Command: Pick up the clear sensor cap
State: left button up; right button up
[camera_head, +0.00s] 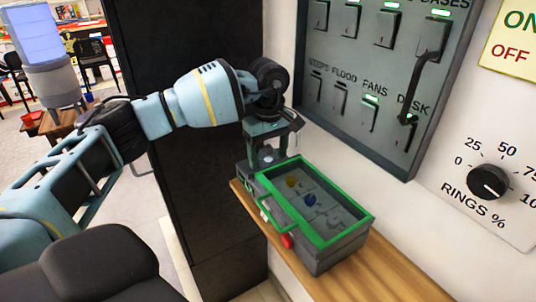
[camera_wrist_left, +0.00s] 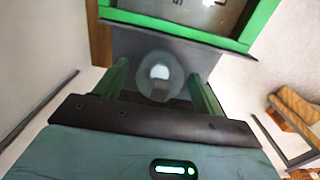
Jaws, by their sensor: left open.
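The clear sensor cap (camera_wrist_left: 160,76) is a round, see-through dome with a pale centre. In the wrist view it lies between the two green fingers of my left gripper (camera_wrist_left: 159,84), with a gap on each side. In the head view the left gripper (camera_head: 270,148) points down at the back left end of a grey case with a green frame (camera_head: 335,243). A small pale bit of the cap (camera_head: 268,158) shows between the fingers there. The left gripper is open. What the cap rests on is partly hidden. My right gripper is not in view.
The case stands on a narrow wooden shelf (camera_head: 390,288) against the wall. A grey switch panel (camera_head: 345,60) and a rings dial (camera_head: 487,181) are on the wall above. A tall dark cabinet (camera_head: 180,120) stands behind my arm. Small coloured parts lie inside the case.

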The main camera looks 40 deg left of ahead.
aim_at(267, 146)
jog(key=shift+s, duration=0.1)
pick_arm(q)
jog(key=c, duration=0.9)
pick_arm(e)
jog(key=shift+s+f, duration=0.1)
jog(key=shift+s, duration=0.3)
pick_arm(q)
jog(key=shift+r, duration=0.1)
